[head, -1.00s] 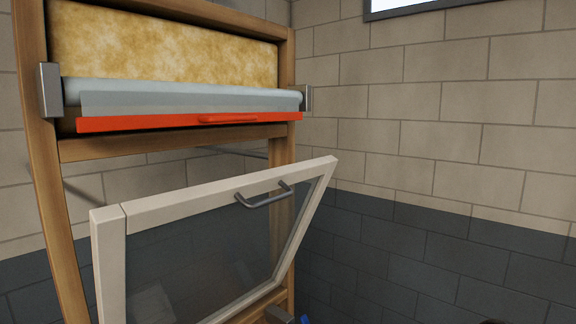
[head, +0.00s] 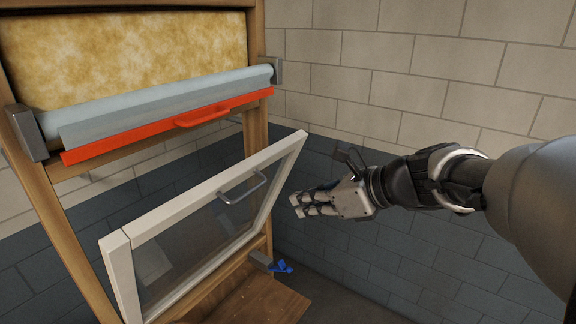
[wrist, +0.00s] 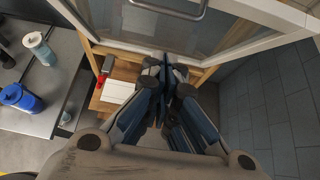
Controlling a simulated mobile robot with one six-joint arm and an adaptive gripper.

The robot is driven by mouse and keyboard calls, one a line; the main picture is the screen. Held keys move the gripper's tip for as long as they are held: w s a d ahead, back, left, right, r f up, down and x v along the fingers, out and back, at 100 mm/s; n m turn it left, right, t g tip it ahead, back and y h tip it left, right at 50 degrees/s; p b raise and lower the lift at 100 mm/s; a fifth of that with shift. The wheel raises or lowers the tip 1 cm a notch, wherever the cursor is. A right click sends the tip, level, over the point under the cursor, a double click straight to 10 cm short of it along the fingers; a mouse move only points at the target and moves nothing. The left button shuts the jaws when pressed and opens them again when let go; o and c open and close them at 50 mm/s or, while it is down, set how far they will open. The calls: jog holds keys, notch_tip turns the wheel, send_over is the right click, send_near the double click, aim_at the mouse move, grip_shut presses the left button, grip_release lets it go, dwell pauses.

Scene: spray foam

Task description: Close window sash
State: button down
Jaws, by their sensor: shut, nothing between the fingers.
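The window sash (head: 205,190) has a white frame and a glass pane. It is tilted open, its top leaning out from the wooden frame (head: 257,135). A grey bar handle (head: 243,188) is on its top rail. My gripper (head: 296,206) is shut and empty, just right of the sash in the head view, apart from the handle. In the wrist view my gripper (wrist: 170,68) points toward the sash (wrist: 235,25), whose handle (wrist: 165,8) shows at the top edge. Whether the fingers touch the sash cannot be told.
A roller with a red handled bar (head: 200,118) crosses the frame above the sash. A wooden ledge (head: 245,295) and a blue item (head: 282,266) lie below. In the wrist view a grey counter (wrist: 45,115) on the left holds blue (wrist: 20,97) and teal (wrist: 38,45) containers.

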jog(key=w+a+f, duration=0.3)
jog(key=w+a, duration=0.3)
jog(key=a, duration=0.2)
jog(key=shift+p, duration=0.4)
